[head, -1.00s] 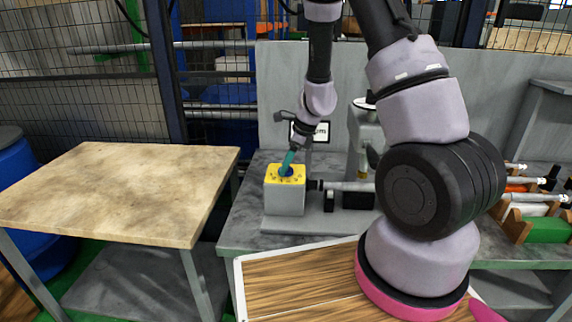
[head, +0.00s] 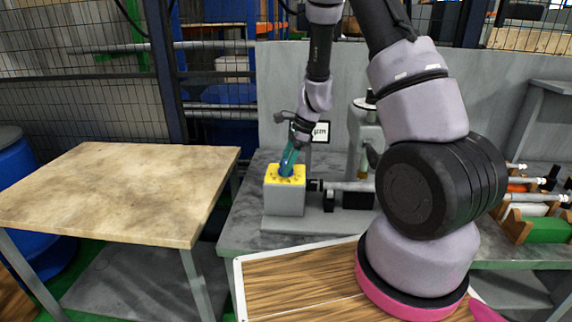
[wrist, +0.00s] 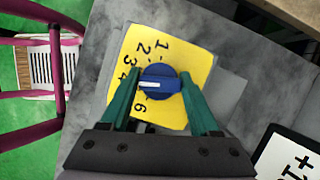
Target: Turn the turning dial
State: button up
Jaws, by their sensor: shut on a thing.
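The turning dial (wrist: 161,80) is a blue knob with a white pointer line, set on a yellow plate (wrist: 196,60) printed with black numbers. In the wrist view the pointer faces left, just below the 4; 1, 2, 3, 4 and 6 can be read. In the head view the yellow plate (head: 299,181) tops a grey box (head: 285,201) on the machine. My gripper (wrist: 160,86) has its teal fingers on either side of the dial, shut on it. In the head view my gripper (head: 289,160) points down at the plate and mostly hides the dial.
A grey machine body with a black-and-grey shaft (head: 348,186) stands right of the box. A wooden-topped table (head: 120,190) is at the left. A rack with several tools (head: 535,205) is at the right. A grey panel (head: 285,75) rises behind.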

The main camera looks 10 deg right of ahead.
jog(key=o, duration=1.3)
jog(key=v, duration=1)
jog(key=shift+d+r, duration=0.25)
jog(key=shift+r, duration=0.1)
